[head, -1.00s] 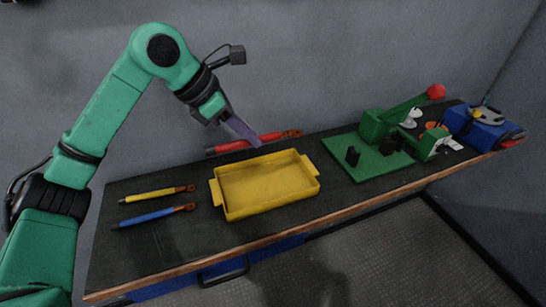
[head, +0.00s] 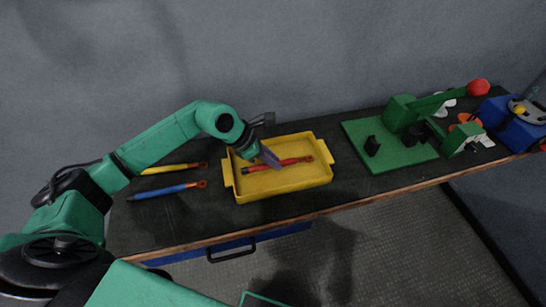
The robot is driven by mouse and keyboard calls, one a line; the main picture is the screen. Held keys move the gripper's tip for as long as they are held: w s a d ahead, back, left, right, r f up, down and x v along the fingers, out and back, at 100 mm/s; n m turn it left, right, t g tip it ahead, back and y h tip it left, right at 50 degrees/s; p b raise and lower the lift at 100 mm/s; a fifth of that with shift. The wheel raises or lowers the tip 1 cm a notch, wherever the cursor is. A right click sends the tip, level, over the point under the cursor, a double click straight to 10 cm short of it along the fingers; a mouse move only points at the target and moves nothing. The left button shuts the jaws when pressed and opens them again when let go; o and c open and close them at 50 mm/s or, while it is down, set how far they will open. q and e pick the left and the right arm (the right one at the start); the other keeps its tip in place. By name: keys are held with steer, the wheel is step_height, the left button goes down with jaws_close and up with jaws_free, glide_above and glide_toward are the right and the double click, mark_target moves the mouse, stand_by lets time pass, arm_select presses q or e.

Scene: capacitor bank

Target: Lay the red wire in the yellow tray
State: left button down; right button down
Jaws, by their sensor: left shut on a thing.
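The yellow tray (head: 290,185) lies on the dark bench top, with a handle at each end. The red wire (head: 290,162), with a copper-coloured lug at its right end, shows within the tray's outline. My left gripper (head: 270,158) is over the tray and shut on the red wire near its middle. Whether the wire touches the tray floor cannot be told. My right gripper is not in view.
A blue wire (head: 165,191) and a yellow wire (head: 170,169) lie left of the tray. A green fixture (head: 395,150) with a red-knobbed lever stands to the right, then a blue case (head: 510,125). The bench's wooden front edge (head: 350,206) is near.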

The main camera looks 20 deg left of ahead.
arm_select(q)
steer(key=shift+s+f, duration=0.1)
steer(key=shift+f, duration=0.4)
steer(key=c, duration=0.8)
jaws_free()
steer(key=shift+r, duration=0.1)
steer(key=shift+o, duration=0.2)
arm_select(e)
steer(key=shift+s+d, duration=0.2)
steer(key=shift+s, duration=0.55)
arm_select(q)
steer(key=shift+r, duration=0.15)
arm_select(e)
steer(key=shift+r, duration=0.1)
